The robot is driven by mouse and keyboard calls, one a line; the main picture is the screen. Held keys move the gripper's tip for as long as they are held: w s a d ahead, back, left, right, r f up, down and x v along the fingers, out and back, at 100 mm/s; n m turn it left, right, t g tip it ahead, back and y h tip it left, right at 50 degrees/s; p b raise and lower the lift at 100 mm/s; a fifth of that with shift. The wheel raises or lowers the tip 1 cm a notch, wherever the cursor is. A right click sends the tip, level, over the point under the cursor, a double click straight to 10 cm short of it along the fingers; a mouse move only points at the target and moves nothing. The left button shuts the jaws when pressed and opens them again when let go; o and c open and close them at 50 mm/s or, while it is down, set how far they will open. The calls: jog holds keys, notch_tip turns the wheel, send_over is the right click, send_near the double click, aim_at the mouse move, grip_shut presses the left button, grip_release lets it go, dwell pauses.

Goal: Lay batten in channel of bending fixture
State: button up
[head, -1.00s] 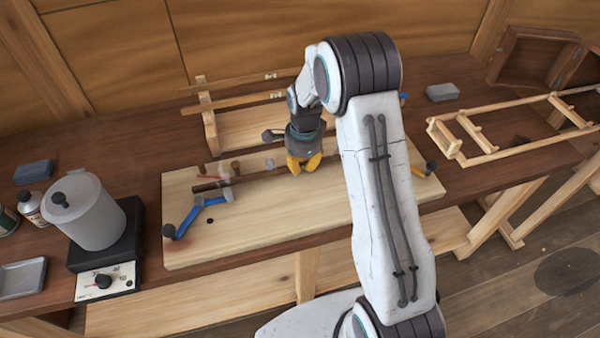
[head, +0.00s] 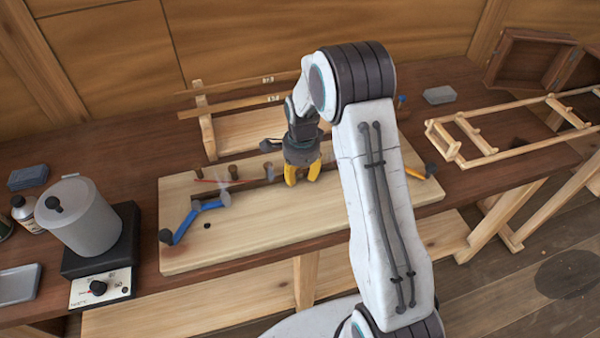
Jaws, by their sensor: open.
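The bending fixture (head: 270,235) is a pale wooden board on the bench, with pegs and blue-handled clamps. A dark brown strip (head: 262,184), which looks like the batten, lies lengthwise along the board among the pegs. I cannot tell whether it sits fully down in the channel. My gripper (head: 302,174) points down over the strip, its yellow fingertips apart and close to it. The fingers and my arm hide part of the strip and its right portion. Two lighter battens (head: 234,103) rest on a rack behind the board.
A grey pot (head: 80,218) stands on a dark heater with a dial at the left. A blue clamp (head: 197,217) is at the board's left end, and an orange-handled one (head: 418,173) at its right. A pale ladder-like frame (head: 485,149) lies at the right. The board's front is clear.

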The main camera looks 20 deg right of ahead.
jog(key=s+r+n+t, duration=0.1)
jog(key=s+r+n, duration=0.25)
jog(key=r, duration=0.55)
jog(key=s+r+n, duration=0.2)
jog(key=s+r, duration=0.3)
jog(key=r, duration=0.5)
jog(key=s+r+n+t, duration=0.1)
jog(key=s+n+t, duration=0.1)
jog(key=s+n, duration=1)
jog(key=s, duration=0.7)
jog(key=shift+r, duration=0.2)
